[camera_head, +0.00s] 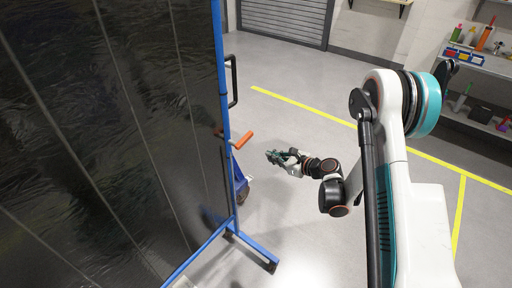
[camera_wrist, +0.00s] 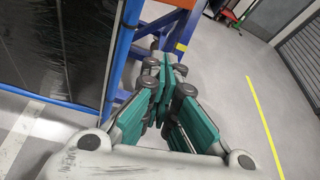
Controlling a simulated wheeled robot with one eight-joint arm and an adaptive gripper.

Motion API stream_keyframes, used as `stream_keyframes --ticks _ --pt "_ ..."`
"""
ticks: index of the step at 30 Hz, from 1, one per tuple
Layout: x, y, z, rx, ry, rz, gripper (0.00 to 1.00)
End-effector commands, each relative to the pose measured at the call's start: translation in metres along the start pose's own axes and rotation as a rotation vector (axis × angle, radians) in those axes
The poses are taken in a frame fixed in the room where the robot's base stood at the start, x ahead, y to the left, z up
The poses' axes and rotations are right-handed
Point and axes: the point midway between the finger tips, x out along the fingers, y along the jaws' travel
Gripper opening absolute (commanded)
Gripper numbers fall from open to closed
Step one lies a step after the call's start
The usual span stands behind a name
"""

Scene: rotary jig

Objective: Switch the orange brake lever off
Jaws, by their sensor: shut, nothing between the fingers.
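My gripper (camera_head: 270,157) is just right of the lever and a little lower in the head view. A gap shows between them there; the depth between them is hard to tell. In the wrist view my gripper (camera_wrist: 163,68) has its teal fingers together and holds nothing. I cannot make out the lever in the wrist view.
A large dark panel (camera_head: 110,130) fills the left. A black handle (camera_head: 234,80) sits above the lever, and a blue foot (camera_head: 255,252) extends along the floor below. Shelves with bottles (camera_head: 478,65) stand at the far right.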

Motion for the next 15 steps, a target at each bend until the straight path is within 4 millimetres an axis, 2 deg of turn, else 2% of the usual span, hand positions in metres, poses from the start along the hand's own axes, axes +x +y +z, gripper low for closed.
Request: stream_keyframes --ticks 5,15 --pt "0.015 0.001 -0.001 -0.001 0.0 0.002 0.0" --pt "0.079 0.001 -0.002 -0.003 0.0 0.002 0.0"
